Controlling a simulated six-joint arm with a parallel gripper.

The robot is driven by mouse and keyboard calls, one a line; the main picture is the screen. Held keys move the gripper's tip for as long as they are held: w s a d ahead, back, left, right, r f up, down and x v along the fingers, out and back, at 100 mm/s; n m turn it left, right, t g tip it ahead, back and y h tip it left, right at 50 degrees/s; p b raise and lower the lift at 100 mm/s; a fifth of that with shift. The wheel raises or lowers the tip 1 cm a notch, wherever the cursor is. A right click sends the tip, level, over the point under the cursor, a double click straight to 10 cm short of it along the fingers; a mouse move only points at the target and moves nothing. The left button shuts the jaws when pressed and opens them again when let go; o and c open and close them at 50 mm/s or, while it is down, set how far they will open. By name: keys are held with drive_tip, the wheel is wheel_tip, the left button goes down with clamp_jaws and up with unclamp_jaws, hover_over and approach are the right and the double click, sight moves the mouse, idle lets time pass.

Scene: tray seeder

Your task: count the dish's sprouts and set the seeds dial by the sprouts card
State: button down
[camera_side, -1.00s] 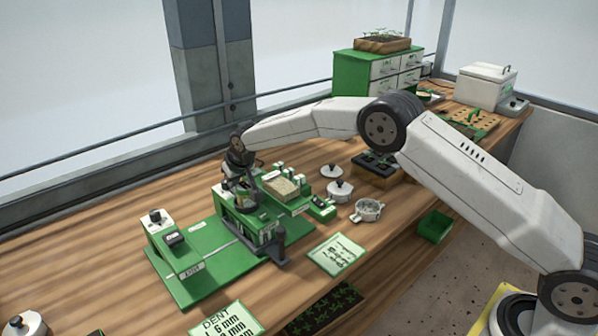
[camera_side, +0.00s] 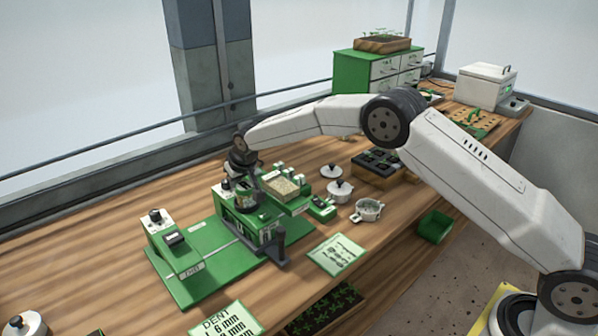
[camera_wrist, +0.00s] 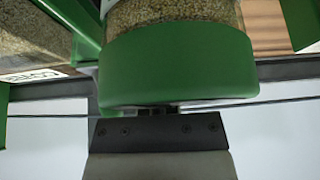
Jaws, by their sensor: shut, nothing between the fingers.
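The green tray seeder (camera_side: 195,262) stands on the wooden bench, with a seed hopper (camera_side: 284,187) and a seed jar (camera_side: 247,203). My gripper (camera_wrist: 158,110) is shut and empty, close by the jar's green base (camera_wrist: 178,65); I cannot tell whether it touches. In the side view my wrist hides the gripper and part of the seeder. A small round dish (camera_side: 368,211) stands right of the seeder; its contents are too small to count. A green-edged card with small drawings (camera_side: 337,254) lies in front of it. A white box with a dark knob (camera_side: 156,221) is at the seeder's left end; its label is unreadable.
A card reading DENT (camera_side: 228,321) lies at the front edge. A dark tray block (camera_side: 377,170) is behind the dish. A green bin (camera_side: 435,226) sits low at right.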

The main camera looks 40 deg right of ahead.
drive_tip(key=shift+s+r, duration=0.1)
drive_tip(key=shift+r, duration=0.05)
drive_tip(key=shift+r, duration=2.85)
drive_tip(key=shift+a+r, duration=0.5)
drive_tip(key=shift+a, duration=0.35)
drive_tip(key=shift+f, duration=0.2)
drive_tip(key=shift+f, duration=3.3)
drive_tip(key=shift+w, duration=0.25)
